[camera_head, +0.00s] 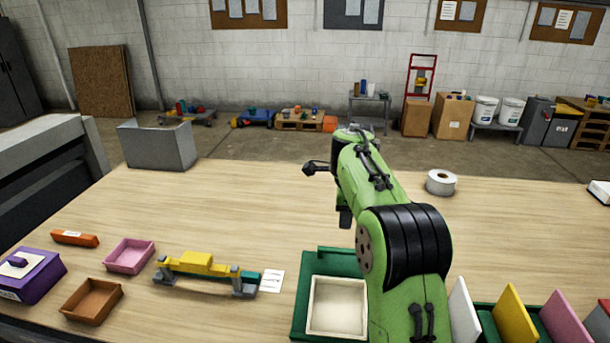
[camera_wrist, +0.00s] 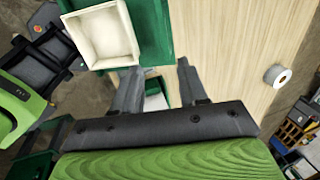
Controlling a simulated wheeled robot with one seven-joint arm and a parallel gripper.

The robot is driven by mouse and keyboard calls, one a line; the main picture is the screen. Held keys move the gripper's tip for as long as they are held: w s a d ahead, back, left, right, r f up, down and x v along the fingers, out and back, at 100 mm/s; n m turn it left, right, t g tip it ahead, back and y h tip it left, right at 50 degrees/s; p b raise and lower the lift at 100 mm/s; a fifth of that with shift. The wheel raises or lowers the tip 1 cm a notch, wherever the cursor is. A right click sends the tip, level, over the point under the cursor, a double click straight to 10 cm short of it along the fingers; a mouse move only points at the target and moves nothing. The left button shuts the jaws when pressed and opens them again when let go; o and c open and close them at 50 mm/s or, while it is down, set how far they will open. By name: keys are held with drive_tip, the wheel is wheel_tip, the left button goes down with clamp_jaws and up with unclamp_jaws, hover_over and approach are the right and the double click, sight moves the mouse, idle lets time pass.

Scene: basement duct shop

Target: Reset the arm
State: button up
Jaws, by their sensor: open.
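My green arm reaches up over the right part of the wooden table (camera_head: 240,215) in the head view. My gripper shows in the wrist view (camera_wrist: 157,80), with its two grey fingers apart and nothing between them. The fingers are above the table, near the green tray (camera_wrist: 153,30) and the cream bin (camera_wrist: 100,35). In the head view the far end of my arm hides most of the gripper.
The cream bin (camera_head: 338,308) sits on a green tray left of my arm. Upright coloured panels (camera_head: 515,312) stand at right. A yellow fixture (camera_head: 200,264), pink tray (camera_head: 130,256) and brown tray (camera_head: 92,300) lie left. A white roll (camera_head: 441,182) is behind. The table's middle is clear.

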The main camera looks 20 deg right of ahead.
drive_tip(key=s+a+r+n+t+b, duration=0.1)
drive_tip(key=s+a+r+n, duration=0.2)
drive_tip(key=s+n, duration=0.4)
drive_tip(key=s+a+r+n+t+b, duration=0.1)
drive_tip(key=s+a+r+n, duration=0.25)
drive_tip(key=s, duration=0.55)
drive_tip(key=s+a+f+n, duration=0.1)
drive_tip(key=s+f+n, duration=0.2)
drive_tip(key=s, duration=0.3)
drive_tip(key=s+a+f+n, duration=0.1)
drive_tip(key=s+f+n, duration=0.1)
drive_tip(key=s+n, duration=0.3)
drive_tip(key=s+a+f+n+t+y, duration=0.1)
drive_tip(key=s+f+n, duration=0.2)
drive_tip(key=s, duration=0.3)
drive_tip(key=shift+s+a+f+n+b, duration=0.25)
drive_tip(key=shift+s+f+n+b, duration=0.1)
drive_tip(key=shift+n, duration=0.2)
